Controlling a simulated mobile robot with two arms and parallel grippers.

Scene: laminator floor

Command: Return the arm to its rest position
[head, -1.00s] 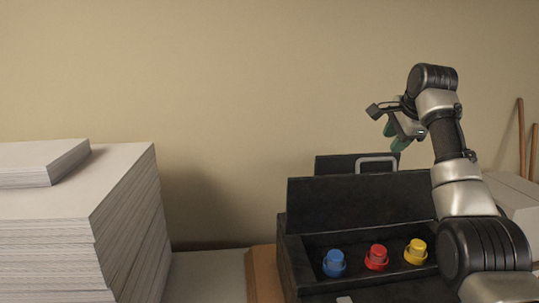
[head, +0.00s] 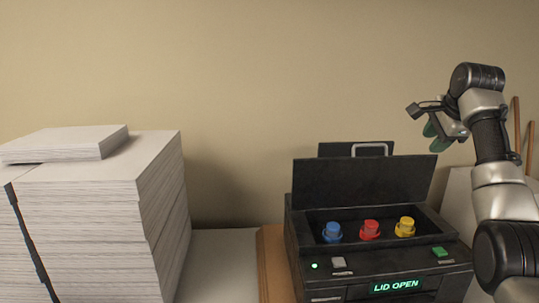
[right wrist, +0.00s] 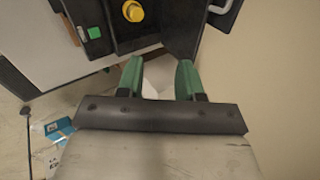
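My right arm (head: 490,135) rises at the right of the head view, bent at the top. Its gripper (head: 440,132) with green fingers is up in the air, right of and above the laminator (head: 375,262). In the right wrist view the two green fingers (right wrist: 160,80) are apart, with nothing held between them. The laminator's black lid (head: 362,180) stands open, and its display reads "LID OPEN". Blue (head: 332,232), red (head: 369,230) and yellow (head: 405,228) knob-like pieces sit in its bay. My left gripper is not in view.
A tall stack of white paper (head: 105,225) stands at the left, with a thin dark strip in front. A green button (head: 440,252) is on the laminator's front. Wooden sticks (head: 517,130) lean at the far right. The air before the wall is clear.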

